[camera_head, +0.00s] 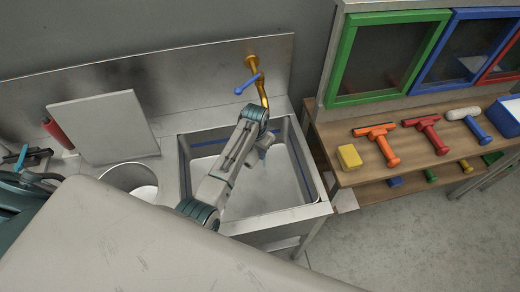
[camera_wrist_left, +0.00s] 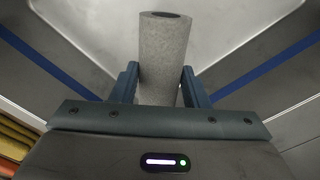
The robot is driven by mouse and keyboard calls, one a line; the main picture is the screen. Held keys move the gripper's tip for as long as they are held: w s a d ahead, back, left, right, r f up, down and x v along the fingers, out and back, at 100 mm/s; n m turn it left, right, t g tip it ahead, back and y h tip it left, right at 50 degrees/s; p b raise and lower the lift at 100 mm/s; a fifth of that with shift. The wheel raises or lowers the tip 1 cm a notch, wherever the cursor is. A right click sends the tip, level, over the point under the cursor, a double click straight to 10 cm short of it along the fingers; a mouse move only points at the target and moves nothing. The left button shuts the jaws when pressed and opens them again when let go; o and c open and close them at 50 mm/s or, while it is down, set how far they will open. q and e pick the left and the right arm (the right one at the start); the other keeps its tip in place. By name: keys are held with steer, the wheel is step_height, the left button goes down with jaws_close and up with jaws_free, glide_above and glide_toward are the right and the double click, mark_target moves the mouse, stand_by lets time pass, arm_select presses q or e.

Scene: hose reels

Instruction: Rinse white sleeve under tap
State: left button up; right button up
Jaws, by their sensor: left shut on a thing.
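My left gripper (camera_head: 262,143) is over the sink basin (camera_head: 308,160), below and in front of the brass tap (camera_head: 263,92) with its blue lever (camera_head: 248,84). In the left wrist view the left gripper (camera_wrist_left: 160,85) is shut on a pale grey-white sleeve (camera_wrist_left: 163,50), a fuzzy hollow cylinder with a dark opening at its end. The sleeve is mostly hidden by the gripper in the head view. No water stream can be made out at the spout.
Blue stripes (camera_wrist_left: 270,65) run along the basin walls. Left of the basin are a round opening (camera_head: 130,178) and a leaning pale board (camera_head: 105,127). Right, a wooden shelf (camera_head: 345,178) holds a yellow sponge (camera_head: 349,157), squeegees (camera_head: 380,143) and a white-sleeved, blue-handled tool (camera_head: 470,120).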

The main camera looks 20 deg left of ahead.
arm_select(q)
steer(key=shift+d, duration=0.15)
steer(key=shift+s+d+r, duration=0.1)
steer(key=shift+s+d, duration=0.2)
steer(key=shift+s, duration=0.05)
steer(key=s+d+r, duration=0.3)
steer(key=s+d, duration=0.2)
steer(key=s, duration=0.2)
steer(key=shift+s, duration=0.25)
